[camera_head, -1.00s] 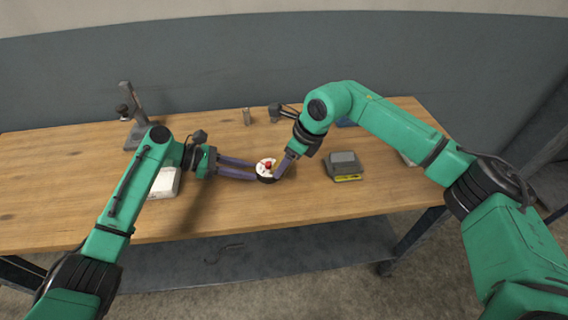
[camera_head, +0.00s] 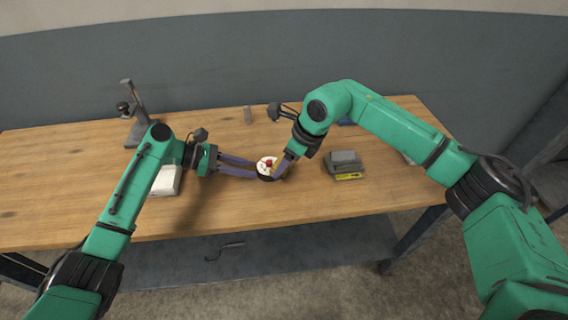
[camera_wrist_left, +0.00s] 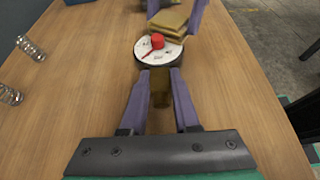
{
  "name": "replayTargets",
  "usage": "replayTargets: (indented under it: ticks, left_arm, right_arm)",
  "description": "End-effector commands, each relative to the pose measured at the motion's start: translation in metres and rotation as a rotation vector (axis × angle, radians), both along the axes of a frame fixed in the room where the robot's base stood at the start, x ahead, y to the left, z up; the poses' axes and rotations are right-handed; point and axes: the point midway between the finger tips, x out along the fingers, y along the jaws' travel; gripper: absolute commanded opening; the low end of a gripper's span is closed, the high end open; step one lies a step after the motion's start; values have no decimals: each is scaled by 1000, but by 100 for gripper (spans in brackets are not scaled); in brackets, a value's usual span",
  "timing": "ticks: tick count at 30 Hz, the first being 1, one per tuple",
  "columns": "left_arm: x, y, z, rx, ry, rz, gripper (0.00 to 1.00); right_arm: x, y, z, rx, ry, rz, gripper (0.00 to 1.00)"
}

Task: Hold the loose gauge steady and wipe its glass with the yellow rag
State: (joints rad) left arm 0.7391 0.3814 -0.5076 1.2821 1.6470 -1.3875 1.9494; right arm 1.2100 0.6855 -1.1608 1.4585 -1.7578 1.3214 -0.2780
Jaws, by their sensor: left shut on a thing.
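The yellow rag (camera_wrist_left: 172,20) is a folded brownish-yellow pad at the far edge of the dial, between the fingers of my right gripper (camera_head: 283,170). Whether the rag touches the glass is unclear. My right gripper partly hides the rag in the head view.
A grey box with a yellow label (camera_head: 345,162) stands right of the gauge. A white box (camera_head: 167,181) and a dark stand (camera_head: 136,115) are at left. A small upright item (camera_head: 247,116) is behind. The front middle is bare.

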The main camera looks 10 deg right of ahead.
Motion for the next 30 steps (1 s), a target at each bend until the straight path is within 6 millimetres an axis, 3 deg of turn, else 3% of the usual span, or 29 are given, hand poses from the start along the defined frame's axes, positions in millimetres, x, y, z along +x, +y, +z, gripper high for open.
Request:
replayTargets:
  ticks: [12,30]
  left_arm:
    - [0,0,1,-2,-1,-2,0]
    - [0,0,1,-1,-1,0,0]
  right_arm:
    - [8,-6,-2,-4,0,-3,23]
    - [-8,4,0,-1,1,-1,23]
